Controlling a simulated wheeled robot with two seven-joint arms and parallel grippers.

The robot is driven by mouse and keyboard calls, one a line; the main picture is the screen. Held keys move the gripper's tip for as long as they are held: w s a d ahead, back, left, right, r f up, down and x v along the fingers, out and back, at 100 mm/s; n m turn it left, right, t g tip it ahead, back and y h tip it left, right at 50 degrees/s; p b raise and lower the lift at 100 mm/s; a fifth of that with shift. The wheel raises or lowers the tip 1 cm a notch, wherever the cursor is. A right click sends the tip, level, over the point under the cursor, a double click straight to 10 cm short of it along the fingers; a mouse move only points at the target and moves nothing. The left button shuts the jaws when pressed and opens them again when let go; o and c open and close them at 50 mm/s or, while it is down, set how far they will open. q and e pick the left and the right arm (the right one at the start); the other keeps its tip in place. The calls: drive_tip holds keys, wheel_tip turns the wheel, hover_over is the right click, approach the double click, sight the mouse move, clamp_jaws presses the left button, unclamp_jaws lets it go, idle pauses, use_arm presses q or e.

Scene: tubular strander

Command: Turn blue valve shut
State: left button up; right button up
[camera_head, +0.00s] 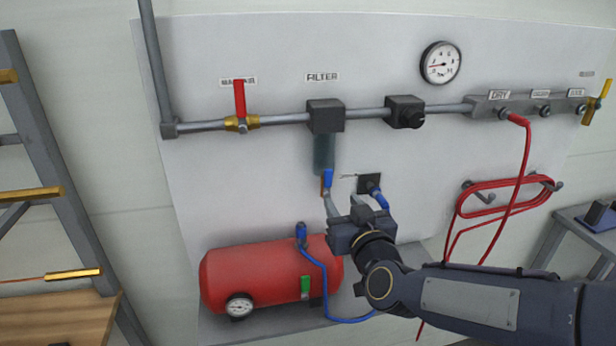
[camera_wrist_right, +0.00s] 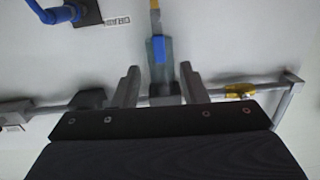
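The blue valve handle (camera_head: 327,179) hangs at the bottom of the dark, see-through filter bowl (camera_head: 324,152), under the filter block (camera_head: 325,116). It points roughly up and down, with a brass-coloured part at its lower end. My right gripper (camera_head: 343,203) is just below and in front of it. In the right wrist view the gripper (camera_wrist_right: 159,67) is open, with two grey fingers apart. The blue handle (camera_wrist_right: 158,49) shows between and beyond the fingertips; I cannot tell whether they touch it. My left gripper is out of view.
A blue hose fitting on a black plate (camera_head: 369,184) is close right of the gripper. A red tank (camera_head: 258,273) with a blue hose sits below. A red-handled valve (camera_head: 240,98) is on the pipe at upper left. A coiled red hose (camera_head: 508,190) hangs at right.

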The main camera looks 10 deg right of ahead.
sight(329, 178)
drive_tip(key=shift+h, duration=0.3)
drive_tip(key=w, duration=0.5)
drive_tip(key=w+p, duration=0.1)
drive_tip(key=w, duration=0.2)
drive_tip(key=shift+w+a+r, duration=0.15)
drive_tip(key=shift+a+r, duration=0.05)
drive_tip(key=shift+r, duration=0.1)
clamp_jaws()
